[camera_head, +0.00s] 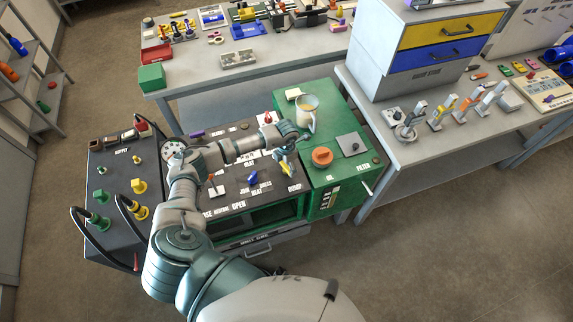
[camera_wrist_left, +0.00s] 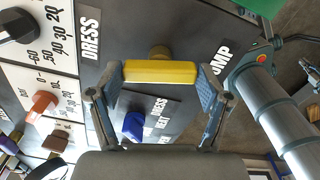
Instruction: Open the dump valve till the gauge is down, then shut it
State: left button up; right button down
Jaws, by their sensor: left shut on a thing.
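The dump valve has a yellow bar handle (camera_wrist_left: 160,71), with a partly covered DUMP label beside it in the left wrist view. The handle also shows in the head view (camera_head: 285,168), near the panel's right end. My left gripper (camera_wrist_left: 160,86) is shut on this handle, one finger at each end of the bar. In the head view my left arm reaches across the panel and partly covers it. A round white gauge (camera_head: 172,150) stands at the panel's left, beside my arm; its needle is too small to read. My right gripper is not in view.
A blue knob (camera_wrist_left: 134,125) sits close to my left gripper. The green cart top (camera_head: 330,120) to the right carries an orange knob (camera_head: 322,157) and a cup-like vessel (camera_head: 307,108). Hoses and green and yellow fittings (camera_head: 139,186) are at the left.

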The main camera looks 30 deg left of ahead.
pick_arm(q)
jog(key=n, duration=0.4)
jog(key=shift+p, duration=0.35)
jog(key=n+p, duration=0.1)
jog(key=n, duration=0.3)
jog(key=n+p, duration=0.1)
jog(key=n, duration=0.4)
jog(key=shift+n+p, duration=0.3)
jog(key=shift+p, duration=0.1)
jog(key=shift+n, duration=0.6)
jog(key=o, duration=1.1)
notch_tip(320, 180, up, 12)
jog(key=shift+f, duration=0.15)
